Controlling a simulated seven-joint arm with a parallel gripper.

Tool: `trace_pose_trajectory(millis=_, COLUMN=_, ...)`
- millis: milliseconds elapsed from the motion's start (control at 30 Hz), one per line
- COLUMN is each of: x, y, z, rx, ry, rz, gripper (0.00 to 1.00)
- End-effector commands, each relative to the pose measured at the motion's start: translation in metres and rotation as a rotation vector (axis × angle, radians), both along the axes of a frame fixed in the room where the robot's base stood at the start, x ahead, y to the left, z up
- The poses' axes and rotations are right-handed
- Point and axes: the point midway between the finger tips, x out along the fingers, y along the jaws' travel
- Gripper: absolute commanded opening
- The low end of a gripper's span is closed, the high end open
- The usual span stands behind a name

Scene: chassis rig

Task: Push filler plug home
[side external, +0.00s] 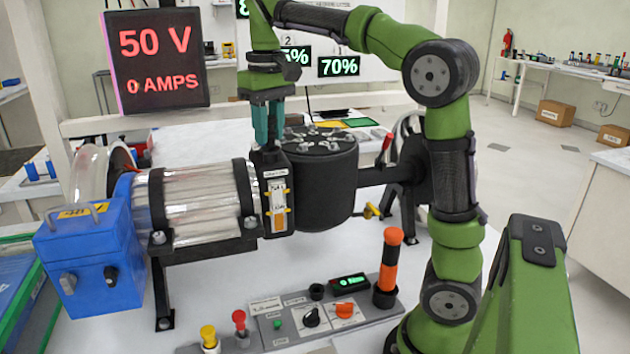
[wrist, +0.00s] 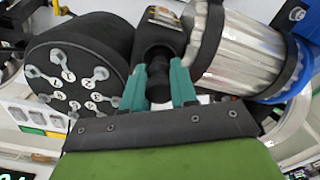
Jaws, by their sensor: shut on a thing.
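My gripper (side external: 268,142), with teal fingers, points down at the top of a narrow black housing (side external: 277,205) between the silver cylinder and the black drum. In the wrist view the fingers (wrist: 160,78) are closed around a dark, round piece, which looks like the filler plug (wrist: 158,94). The plug stands at the housing (wrist: 160,40). How deep it sits cannot be told, and the fingers hide it in the side view. The housing's front has a pale gauge with yellow clips.
The silver ribbed cylinder (side external: 200,200) is left of the housing; the black drum (side external: 318,185) with numbered studs is close on its right. A blue box (side external: 92,255) stands at left. A control panel (side external: 310,318) with knobs and an orange-black post lies in front.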

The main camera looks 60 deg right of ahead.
Motion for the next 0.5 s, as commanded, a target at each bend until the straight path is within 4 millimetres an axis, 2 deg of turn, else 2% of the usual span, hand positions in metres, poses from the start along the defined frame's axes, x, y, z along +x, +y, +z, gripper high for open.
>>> trace_pose_trajectory(millis=500, x=-0.0002, y=0.0002, z=-0.0078, rx=0.001, ry=0.000, rz=0.000, gripper=0.00)
